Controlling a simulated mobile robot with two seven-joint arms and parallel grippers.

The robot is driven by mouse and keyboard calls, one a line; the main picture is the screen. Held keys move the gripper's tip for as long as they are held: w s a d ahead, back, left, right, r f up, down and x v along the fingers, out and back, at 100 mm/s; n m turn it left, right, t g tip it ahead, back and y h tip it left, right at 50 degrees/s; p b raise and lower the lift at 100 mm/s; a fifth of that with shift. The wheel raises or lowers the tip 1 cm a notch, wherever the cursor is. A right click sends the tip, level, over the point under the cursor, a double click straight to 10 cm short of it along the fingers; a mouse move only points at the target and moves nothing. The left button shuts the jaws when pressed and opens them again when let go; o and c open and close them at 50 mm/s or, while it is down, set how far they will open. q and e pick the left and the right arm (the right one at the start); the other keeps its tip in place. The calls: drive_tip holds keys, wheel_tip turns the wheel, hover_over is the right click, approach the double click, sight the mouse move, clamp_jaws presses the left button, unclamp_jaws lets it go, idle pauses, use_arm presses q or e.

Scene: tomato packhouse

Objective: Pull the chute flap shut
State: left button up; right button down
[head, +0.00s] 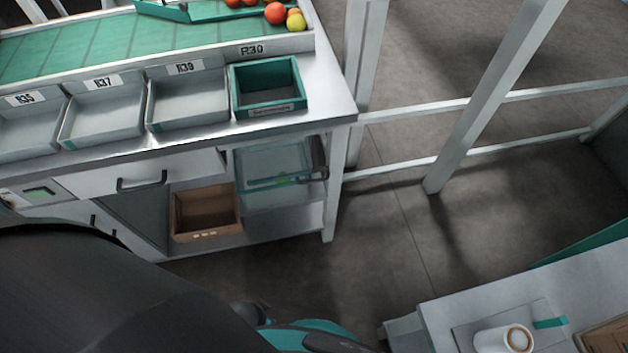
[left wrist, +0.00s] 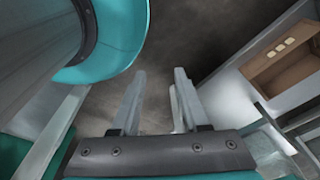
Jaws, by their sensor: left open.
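No part is plainly recognisable as the chute flap. A teal angled piece (head: 185,11) stands at the back of the green belt (head: 110,45), with tomatoes beside it, but I cannot tell whether it is the flap. My left gripper (left wrist: 160,85) is open and empty in the left wrist view, its two fingers apart over dark floor. A brown box (left wrist: 284,58) on a shelf is to the right of the fingers there. In the head view my dark arm fills the lower left, and the fingers are not visible. My right gripper is not in view.
Grey trays (head: 188,117) and a teal bin (head: 301,102) line the bench front. Below are a drawer handle (head: 141,184), the brown box (head: 238,238) and a pale green crate. A white table with a coffee cup (head: 489,342) is at lower right. Floor between is clear.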

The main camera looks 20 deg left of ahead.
use_arm(q)
drive_tip(key=w+d+r+n+t+h+b, duration=0.1)
drive_tip(key=w+d+r+n+t+b, duration=0.15)
drive_tip(key=w+n+t+b, duration=0.65)
drive_tip(key=w+d+r+n+t+h+b, duration=0.15)
drive_tip(key=w+d+b, duration=0.25)
drive_tip(key=w+b, duration=1)
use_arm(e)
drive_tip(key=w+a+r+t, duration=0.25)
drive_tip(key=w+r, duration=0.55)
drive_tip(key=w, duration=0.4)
use_arm(q)
drive_tip(key=s+a+r+n+t+y, duration=0.15)
drive_tip(key=a+n+t+y, duration=0.25)
drive_tip(key=n+t+y, duration=0.55)
drive_tip(key=w+a+r+n+g+h+b, duration=0.1)
drive_tip(key=w, duration=0.6)
drive_tip(key=w+a+r+n+g+h+b, duration=0.1)
drive_tip(key=w+a+h+b, duration=0.1)
drive_tip(key=w, duration=0.5)
drive_tip(key=shift+w+b, duration=0.3)
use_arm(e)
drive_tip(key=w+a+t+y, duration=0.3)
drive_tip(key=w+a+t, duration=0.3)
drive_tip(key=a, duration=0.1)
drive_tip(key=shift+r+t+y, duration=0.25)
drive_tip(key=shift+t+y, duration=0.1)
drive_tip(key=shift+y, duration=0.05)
